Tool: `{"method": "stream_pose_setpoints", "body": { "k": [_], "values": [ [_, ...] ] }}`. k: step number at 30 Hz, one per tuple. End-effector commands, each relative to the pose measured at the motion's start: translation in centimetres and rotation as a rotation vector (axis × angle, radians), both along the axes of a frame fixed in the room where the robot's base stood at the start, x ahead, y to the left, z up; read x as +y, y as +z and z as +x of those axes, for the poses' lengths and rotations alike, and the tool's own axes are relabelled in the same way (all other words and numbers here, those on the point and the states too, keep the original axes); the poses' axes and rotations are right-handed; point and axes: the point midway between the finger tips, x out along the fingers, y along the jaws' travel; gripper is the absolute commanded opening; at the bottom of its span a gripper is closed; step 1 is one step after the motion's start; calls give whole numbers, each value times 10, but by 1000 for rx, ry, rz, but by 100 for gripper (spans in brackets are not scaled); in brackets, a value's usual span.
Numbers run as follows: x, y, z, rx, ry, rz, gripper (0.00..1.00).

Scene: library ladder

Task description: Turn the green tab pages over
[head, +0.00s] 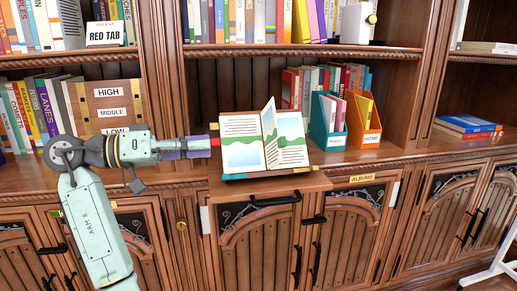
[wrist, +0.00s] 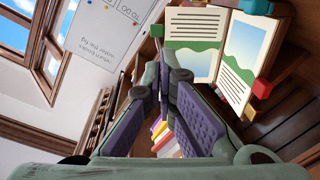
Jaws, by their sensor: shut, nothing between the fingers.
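An open picture book (head: 243,147) lies on a pull-out board at the middle of the cabinet in the head view. One page (head: 269,130) stands up from the middle, partly turned. The book also shows in the wrist view (wrist: 192,27). I cannot make out the green tab in the head view. My gripper (head: 208,145) is beside the book's left edge, with its tips near a red tab (head: 215,142). In the wrist view my gripper (wrist: 165,76) is shut and empty.
An orange tab (head: 214,126) sits at the book's upper left. A teal file box (head: 327,137) and an orange one (head: 363,138) stand right of the book. A High/Middle/Low board (head: 108,93) stands behind my arm. The counter (head: 400,153) farther right is partly clear.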

Motion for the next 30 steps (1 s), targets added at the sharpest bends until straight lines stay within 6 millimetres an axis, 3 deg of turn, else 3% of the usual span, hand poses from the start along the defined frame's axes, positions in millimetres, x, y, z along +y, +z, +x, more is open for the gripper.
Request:
{"method": "stream_pose_setpoints", "body": {
  "k": [5, 21, 30],
  "values": [
    [-15, -1, 2, 5, -23, 4, 0],
    [-114, -5, 35, 3, -20, 3, 0],
    [-134, -7, 42, 3, -19, 3, 0]
  ]
}}
